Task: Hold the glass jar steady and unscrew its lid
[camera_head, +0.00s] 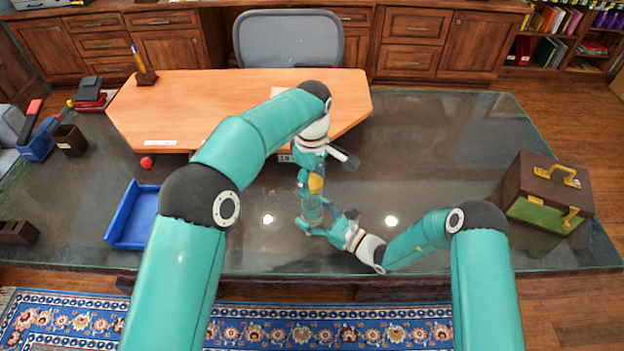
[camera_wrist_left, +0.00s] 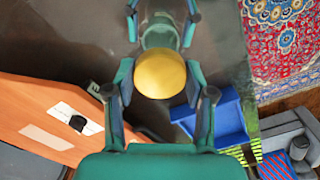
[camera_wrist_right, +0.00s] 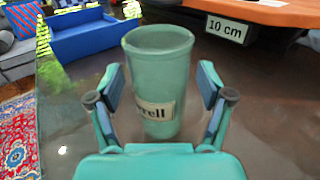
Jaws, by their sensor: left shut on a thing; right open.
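The glass jar (camera_head: 312,208) is greenish and stands on the dark glass desk. In the right wrist view the jar (camera_wrist_right: 158,72) shows an open rim with no lid on it, and a label ending in "rell". The round yellow lid (camera_wrist_left: 160,75) is apart from the jar, which shows beyond it in the left wrist view (camera_wrist_left: 159,34). My left gripper (camera_head: 309,181) is shut on the lid (camera_head: 316,184), above the jar. My right gripper (camera_wrist_right: 160,88) is open, with a finger on each side of the jar and visible gaps.
A blue tray (camera_head: 131,216) lies at the left of the desk. A raised orange wooden board (camera_head: 210,97) with a "10 cm" tag (camera_wrist_right: 227,28) is behind. A brown case (camera_head: 547,190) stands at the right. The desk between jar and case is clear.

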